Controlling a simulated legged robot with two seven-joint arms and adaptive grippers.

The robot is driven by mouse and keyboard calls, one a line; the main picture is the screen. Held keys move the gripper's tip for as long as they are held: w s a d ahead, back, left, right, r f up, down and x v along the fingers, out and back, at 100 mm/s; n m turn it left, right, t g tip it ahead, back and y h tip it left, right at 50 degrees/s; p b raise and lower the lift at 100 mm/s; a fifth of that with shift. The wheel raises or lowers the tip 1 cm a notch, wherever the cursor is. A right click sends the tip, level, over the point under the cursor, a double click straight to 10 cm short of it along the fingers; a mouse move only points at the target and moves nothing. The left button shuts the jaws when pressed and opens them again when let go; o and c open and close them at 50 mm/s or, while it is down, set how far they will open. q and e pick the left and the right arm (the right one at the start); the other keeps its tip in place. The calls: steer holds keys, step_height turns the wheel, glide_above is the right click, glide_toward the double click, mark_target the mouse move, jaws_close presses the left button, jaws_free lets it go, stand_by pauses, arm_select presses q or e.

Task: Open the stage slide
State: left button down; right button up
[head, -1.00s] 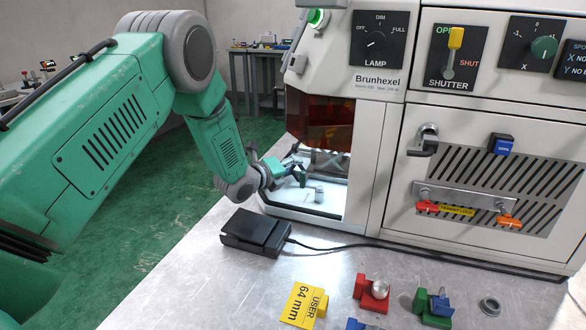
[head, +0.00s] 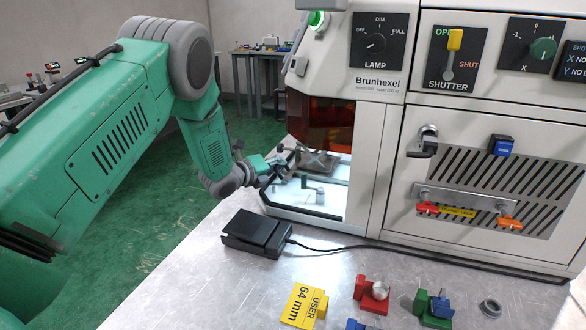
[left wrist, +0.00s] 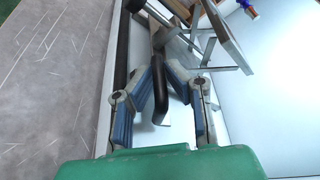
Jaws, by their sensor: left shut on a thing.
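My left gripper (head: 277,167) is at the open lower window of the Brunhexel machine (head: 375,150), at its left side. In the left wrist view its blue-padded fingers (left wrist: 179,72) are shut on a dark, bent handle (left wrist: 160,92). The handle joins a grey metal piece that I take for the stage slide; in the head view a grey plate (head: 318,162) shows inside the lit chamber beside the gripper. The fingers partly cover the handle. My right gripper is not in view.
A black pedal box (head: 256,233) with a cable sits in front. A yellow 64 mm tag (head: 303,305), a red block (head: 371,294) and a green-blue block (head: 434,306) lie on the metal table.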

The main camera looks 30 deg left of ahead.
arm_select(q)
steer(key=a, duration=0.3)
steer(key=s+a, duration=0.1)
steer(key=a, duration=0.2)
steer(key=s+a, duration=0.1)
steer(key=a, duration=0.3)
steer(key=shift+s+a, duration=0.1)
steer(key=shift+s, duration=0.1)
steer(key=c, duration=1.6)
jaws_free()
steer(key=shift+f, duration=0.1)
steer(key=v, duration=1.1)
steer(key=shift+s, duration=0.4)
steer(key=shift+s+a, duration=0.1)
steer(key=shift+a, duration=0.05)
